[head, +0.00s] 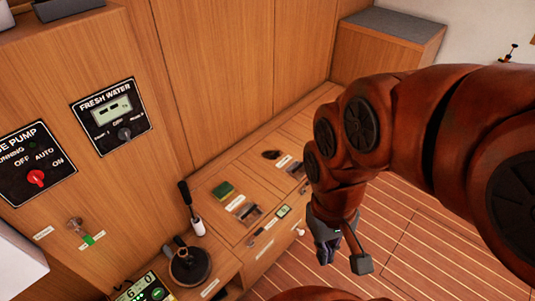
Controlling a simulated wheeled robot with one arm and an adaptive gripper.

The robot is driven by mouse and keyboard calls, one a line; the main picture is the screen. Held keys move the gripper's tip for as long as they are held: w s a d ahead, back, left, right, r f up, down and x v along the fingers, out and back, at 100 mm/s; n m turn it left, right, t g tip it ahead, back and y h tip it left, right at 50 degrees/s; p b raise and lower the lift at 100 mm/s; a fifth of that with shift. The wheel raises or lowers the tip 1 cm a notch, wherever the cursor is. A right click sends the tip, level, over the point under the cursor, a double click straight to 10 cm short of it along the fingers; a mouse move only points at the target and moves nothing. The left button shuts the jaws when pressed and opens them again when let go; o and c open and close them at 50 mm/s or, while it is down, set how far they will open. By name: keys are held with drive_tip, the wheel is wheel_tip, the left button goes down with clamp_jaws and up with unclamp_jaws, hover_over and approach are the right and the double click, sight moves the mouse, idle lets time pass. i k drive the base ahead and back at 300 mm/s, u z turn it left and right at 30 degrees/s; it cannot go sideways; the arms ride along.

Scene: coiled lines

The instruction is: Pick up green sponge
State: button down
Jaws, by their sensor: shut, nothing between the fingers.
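The green sponge (223,190) is a small green block on the wooden counter (257,185), left of the middle of the head view. It lies apart from my gripper. My gripper (326,256) hangs at the end of my red-brown arm, to the right of the sponge and beyond the counter's front edge, over the striped floor. Its fingers point down. They are small in the picture and look shut and empty. My wrist hides the upper part of the gripper.
A lever with a white base (198,227) and a dark round winch-like piece (189,266) stand left of the sponge. Small labelled items lie along the counter's front. Switch panels (111,116) are on the wall at left. The striped floor (425,240) is open at right.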

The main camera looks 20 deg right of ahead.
sight(222, 192)
drive_tip(key=z, duration=1)
drive_tip(key=i, duration=1.15)
drive_tip(key=u, duration=2.9)
